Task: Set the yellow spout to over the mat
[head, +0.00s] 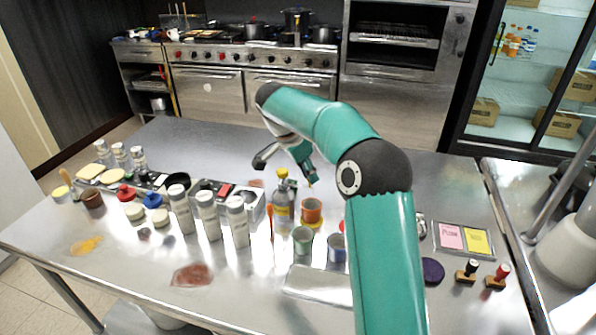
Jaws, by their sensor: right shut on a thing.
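A grey bottle (282,208) with a yellow label stands upright among cups at the middle of the steel table. A pale grey flat rectangle, seemingly the mat (318,284), lies in front of the bottle, partly covered by my right arm. My left gripper is not in view.
An orange cup (311,211), a green cup (302,240) and a blue cup (337,247) stand close to the bottle. Several shakers (208,215) stand to the left. Stamps (497,277) and a pink-and-yellow card tray (463,239) lie right. The back of the table is mostly clear.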

